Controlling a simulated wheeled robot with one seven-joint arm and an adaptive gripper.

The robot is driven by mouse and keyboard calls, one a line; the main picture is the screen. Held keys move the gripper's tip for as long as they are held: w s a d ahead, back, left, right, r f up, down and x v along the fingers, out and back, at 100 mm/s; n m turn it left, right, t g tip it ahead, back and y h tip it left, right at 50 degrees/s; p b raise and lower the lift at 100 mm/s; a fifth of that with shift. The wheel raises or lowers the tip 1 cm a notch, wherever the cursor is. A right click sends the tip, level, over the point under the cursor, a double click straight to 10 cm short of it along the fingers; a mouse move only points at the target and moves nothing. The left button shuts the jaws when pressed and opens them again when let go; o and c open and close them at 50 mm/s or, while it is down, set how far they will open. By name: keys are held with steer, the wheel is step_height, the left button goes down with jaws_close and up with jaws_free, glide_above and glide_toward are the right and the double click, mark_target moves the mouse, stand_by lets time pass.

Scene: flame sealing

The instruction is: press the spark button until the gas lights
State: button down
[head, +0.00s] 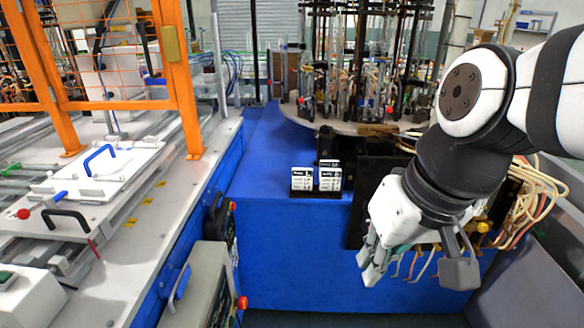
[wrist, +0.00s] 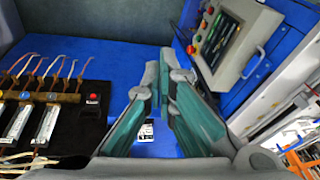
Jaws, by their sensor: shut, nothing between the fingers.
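In the wrist view, a small red button (wrist: 93,98) sits on a black block at the right end of a dark panel (wrist: 92,122). It looks like the spark button. My gripper (wrist: 166,75) is to the right of it, apart from it, with its teal-padded fingers together and empty. In the head view, my gripper (head: 372,268) hangs fingers down in front of the dark panel (head: 358,212). The button cannot be made out there; my arm covers much of that area. No flame shows in either view.
Two small black-and-white boxes (head: 316,178) stand on the blue bench (head: 275,215). Hoses (head: 530,200) bunch at the right, and a glassware carousel (head: 325,122) stands behind. A grey control box (head: 200,280) is at the lower left. The blue bench beside the dark panel is mostly clear.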

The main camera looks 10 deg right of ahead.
steer(key=w+d+f+m+t+y+b, duration=0.1)
steer(key=w+d+f+m+y+b, duration=0.2)
steer(key=w+f, duration=0.6)
steer(key=w+f+m+y+b, duration=0.3)
steer(key=w+f+y+b, duration=0.15)
steer(key=w+f, duration=0.5)
steer(key=w+d+f+m+t+h+b, duration=0.2)
steer(key=w+d+f+m+t+b, duration=0.1)
steer(key=d+f, duration=0.7)
steer(key=w+d+f+m+t+h+b, duration=0.2)
steer(key=w+d+f+m+t+b, duration=0.2)
steer(key=w+d+f+m, duration=0.3)
steer(key=d+f+t, duration=0.1)
steer(key=d+f, duration=0.2)
steer(key=d, duration=0.1)
steer(key=shift+w+f, duration=0.15)
steer(key=shift+f, duration=0.1)
steer(key=shift+w, duration=0.1)
steer(key=w+d+b, duration=0.1)
steer(key=w+d, duration=0.1)
steer(key=w, duration=0.6)
steer(key=shift+w+d, duration=0.15)
steer(key=shift+d, duration=0.05)
steer(key=shift+w, duration=0.1)
